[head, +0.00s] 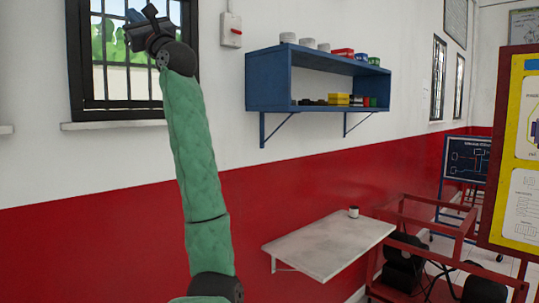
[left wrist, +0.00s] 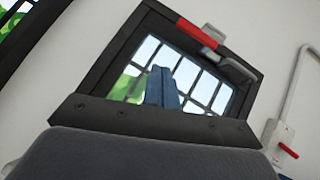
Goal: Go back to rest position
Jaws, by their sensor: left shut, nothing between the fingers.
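My left arm, with a green sleeve, reaches up on the left of the head view. My left gripper (head: 140,22) is raised at the top, in front of the barred window (head: 73,60). It is dark, shut and empty, and it touches nothing that I can see. In the left wrist view the blue-grey fingers (left wrist: 162,87) stand together against a bright barred window, with a dark wrist part below them. My right gripper is not in view.
A blue wall shelf (head: 318,62) with cans and small boxes is right of the arm. Below is a wall-mounted grey table (head: 325,248) with a small white container (head: 354,212). A red frame (head: 450,232) and yellow-edged board (head: 495,150) stand at right. A switch box (head: 231,30) is on the wall.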

